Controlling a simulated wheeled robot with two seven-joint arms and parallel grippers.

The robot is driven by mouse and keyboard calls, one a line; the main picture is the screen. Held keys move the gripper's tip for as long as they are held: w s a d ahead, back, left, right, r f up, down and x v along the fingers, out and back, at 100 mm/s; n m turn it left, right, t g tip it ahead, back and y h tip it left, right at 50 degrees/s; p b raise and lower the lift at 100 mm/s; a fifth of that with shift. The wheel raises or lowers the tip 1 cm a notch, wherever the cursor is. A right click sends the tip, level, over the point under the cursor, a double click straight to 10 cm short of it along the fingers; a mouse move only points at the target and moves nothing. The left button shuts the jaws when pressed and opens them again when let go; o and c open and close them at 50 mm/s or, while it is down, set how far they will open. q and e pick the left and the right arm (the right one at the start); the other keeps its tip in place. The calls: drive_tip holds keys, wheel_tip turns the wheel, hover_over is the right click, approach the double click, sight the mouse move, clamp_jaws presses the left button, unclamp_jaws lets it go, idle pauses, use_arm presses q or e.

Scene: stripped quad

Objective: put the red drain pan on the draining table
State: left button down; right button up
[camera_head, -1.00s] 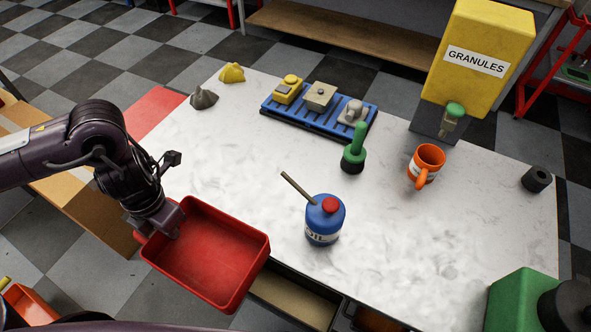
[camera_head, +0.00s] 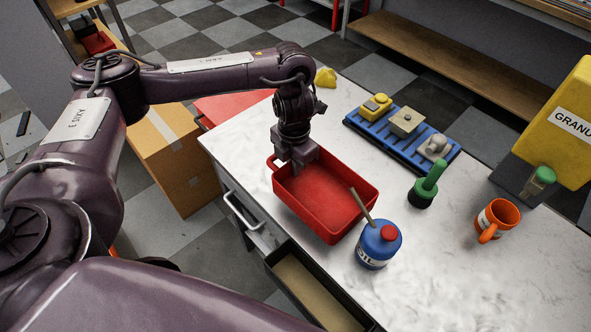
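The red drain pan (camera_head: 322,196) is an open, shallow rectangular tray at the left part of the white marbled tabletop (camera_head: 440,262). My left gripper (camera_head: 296,166) points down at the pan's far-left corner and is shut on its rim; the fingertips are partly hidden. The pan looks roughly level and overlaps the table's front-left edge in the picture. I cannot tell whether it touches the top or hangs just above it. My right gripper is not in view.
A blue oil can (camera_head: 378,246) stands close to the pan's right end, its spout crossing the pan's wall in view. An open drawer (camera_head: 312,293) juts out below. A blue rack (camera_head: 400,140), green-handled tool (camera_head: 427,186), orange mug (camera_head: 495,220) and yellow granules dispenser (camera_head: 560,130) stand farther right.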

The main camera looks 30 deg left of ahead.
use_arm(q)
drive_tip(key=shift+w+d, duration=0.1)
drive_tip(key=shift+w, duration=0.15)
wheel_tip(320, 180, down, 2)
drive_tip(key=shift+s+f, duration=0.1)
drive_tip(key=shift+s, duration=0.05)
drive_tip(key=shift+f, duration=0.6)
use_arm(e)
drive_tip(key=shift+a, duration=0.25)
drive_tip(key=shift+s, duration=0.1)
use_arm(q)
drive_tip(key=shift+f, duration=0.2)
drive_tip(key=c, duration=1.6)
unclamp_jaws()
drive_tip(key=shift+c, duration=0.2)
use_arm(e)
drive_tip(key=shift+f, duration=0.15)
use_arm(q)
drive_tip(key=shift+r, duration=0.1)
